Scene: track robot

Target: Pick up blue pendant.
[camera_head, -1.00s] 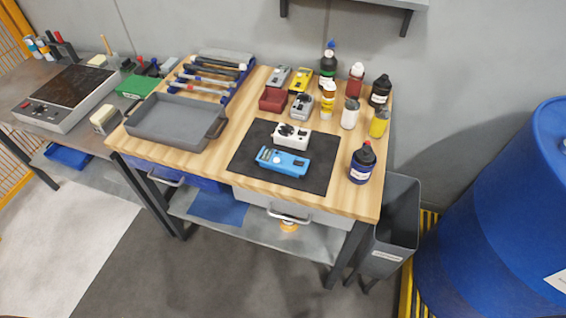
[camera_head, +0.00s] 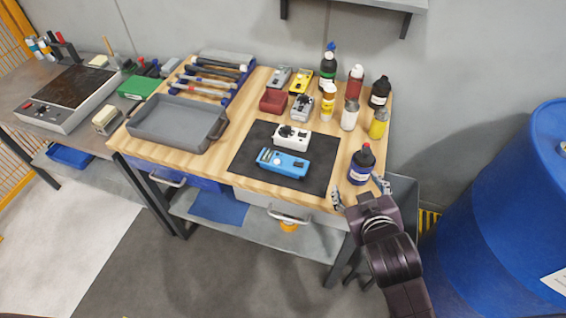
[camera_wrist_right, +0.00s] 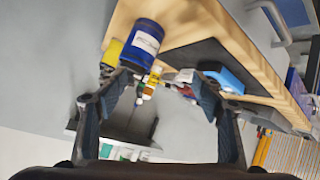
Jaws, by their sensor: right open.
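The blue pendant (camera_head: 283,163) lies on the black mat (camera_head: 250,158) at the front of the wooden workbench, just in front of a white pendant (camera_head: 292,137). My left gripper is not in view.
A dark blue bottle (camera_head: 361,167) stands close behind my right gripper, with several other bottles farther back. A grey tray (camera_head: 219,130) is left of the mat. A grey bin (camera_head: 402,190) and a blue barrel (camera_head: 510,200) stand to the right.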

